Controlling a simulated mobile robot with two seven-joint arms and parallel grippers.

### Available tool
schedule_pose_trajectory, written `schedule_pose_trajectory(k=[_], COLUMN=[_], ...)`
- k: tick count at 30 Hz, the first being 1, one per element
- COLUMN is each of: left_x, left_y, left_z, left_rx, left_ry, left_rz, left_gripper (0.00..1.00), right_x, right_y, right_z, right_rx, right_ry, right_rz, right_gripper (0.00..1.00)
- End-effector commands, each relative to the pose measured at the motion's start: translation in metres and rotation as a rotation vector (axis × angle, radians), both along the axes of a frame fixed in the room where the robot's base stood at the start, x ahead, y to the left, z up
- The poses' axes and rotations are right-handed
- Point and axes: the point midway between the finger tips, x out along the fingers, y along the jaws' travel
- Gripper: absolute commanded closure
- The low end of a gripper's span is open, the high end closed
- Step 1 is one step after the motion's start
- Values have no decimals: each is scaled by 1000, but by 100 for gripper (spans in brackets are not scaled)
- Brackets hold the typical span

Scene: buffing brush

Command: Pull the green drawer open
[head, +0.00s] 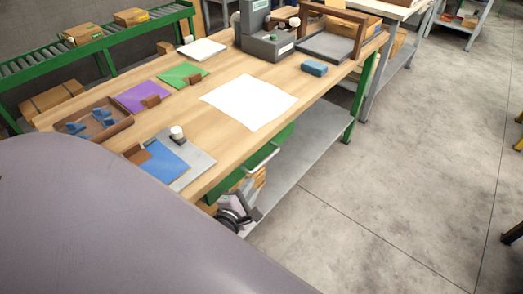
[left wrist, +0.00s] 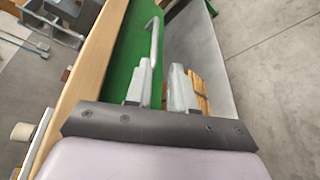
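The green drawer (head: 283,139) sits under the front edge of the wooden workbench, with a pale bar handle (head: 263,159) on its front. In the left wrist view the green drawer front (left wrist: 128,45) and the handle (left wrist: 154,45) run away from the gripper. My left gripper (head: 236,207) is low at the near end of the drawer. In the left wrist view my left gripper (left wrist: 160,85) has its fingers apart. The handle's near end appears beside the left finger, toward the gap; contact cannot be told. My right gripper is not in view.
The workbench (head: 225,155) carries a white sheet (head: 250,101), coloured boards, a brown tray (head: 85,138) and a grey machine (head: 268,45). A grey lower shelf (head: 300,150) lies under the drawer.

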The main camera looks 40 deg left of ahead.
Motion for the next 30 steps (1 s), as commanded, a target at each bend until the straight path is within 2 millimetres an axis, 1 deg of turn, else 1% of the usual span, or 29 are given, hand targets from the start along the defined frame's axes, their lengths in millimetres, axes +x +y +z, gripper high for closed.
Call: schedule_pose_trajectory(k=[1,5,8,11,24,30], left_x=[-1,0,6,18,86,105], left_y=[5,10,12,15,33,38], left_z=[5,3,0,-4,-19,-24], left_rx=[-28,-61,-63,-62,-59,-59], left_ry=[-1,-8,-9,-10,-9,-8], left_rz=[25,55,56,56,54,53], left_gripper=[77,77,77,77,77,77], right_x=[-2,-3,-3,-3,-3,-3], right_y=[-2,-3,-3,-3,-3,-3], right_z=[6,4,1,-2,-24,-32], right_rx=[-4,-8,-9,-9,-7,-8], right_ry=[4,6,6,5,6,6], right_rz=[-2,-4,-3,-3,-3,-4], right_gripper=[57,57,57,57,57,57])
